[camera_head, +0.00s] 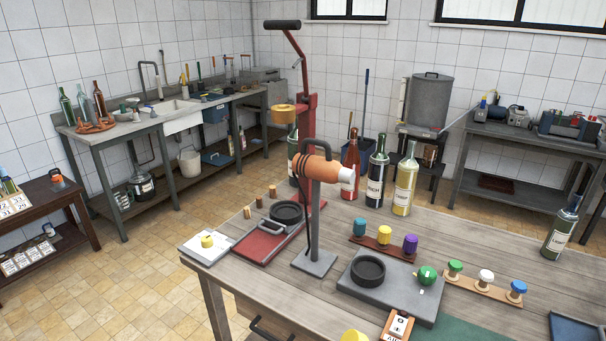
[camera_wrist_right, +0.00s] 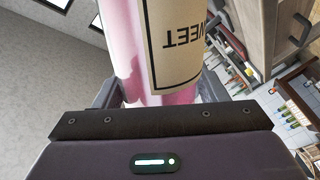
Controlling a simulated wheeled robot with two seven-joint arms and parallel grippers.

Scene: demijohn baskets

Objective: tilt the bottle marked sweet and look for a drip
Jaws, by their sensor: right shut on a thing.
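The bottle marked sweet (camera_wrist_right: 128,45) is in the right wrist view, pink, with a cream label (camera_wrist_right: 178,72) on which "WEET" reads upside down. My right gripper (camera_wrist_right: 157,90) is shut on the bottle, with a finger on each side of it. The bottle's neck and mouth are outside the frame, so I cannot see any drip or tell how far it is tilted. Neither gripper nor this held bottle shows in the head view.
The wooden workbench (camera_head: 480,235) carries a red bottle (camera_head: 350,165), a dark bottle (camera_head: 376,170) and a yellow bottle (camera_head: 405,185). An orange device on a stand (camera_head: 317,175) rises in front. A green bottle (camera_head: 562,230) stands at the right. Tiled floor is free at left.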

